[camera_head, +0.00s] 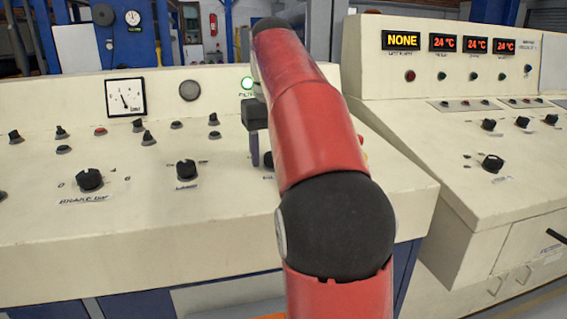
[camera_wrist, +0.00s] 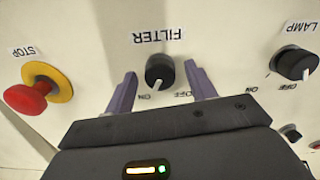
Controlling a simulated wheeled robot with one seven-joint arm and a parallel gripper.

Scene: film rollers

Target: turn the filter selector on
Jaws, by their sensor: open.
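The filter selector (camera_wrist: 160,70) is a round black knob under an upside-down FILTER label in the wrist view. Its white pointer aims down and slightly left, nearer the ON mark than the OFF mark. My gripper (camera_wrist: 160,72) is open, with one purple finger on each side of the knob. I cannot tell whether either finger touches it. In the head view my gripper (camera_head: 259,160) reaches down to the panel beside my red arm, which hides most of the selector. A green lamp (camera_head: 247,83) beside a partly hidden label looks lit.
A red stop button (camera_wrist: 30,97) on a yellow ring stands left of the selector in the wrist view. The lamp knob (camera_wrist: 295,63) is to its right. In the head view, the brake knob (camera_head: 89,179) and several small switches stand on the cream panel (camera_head: 135,225).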

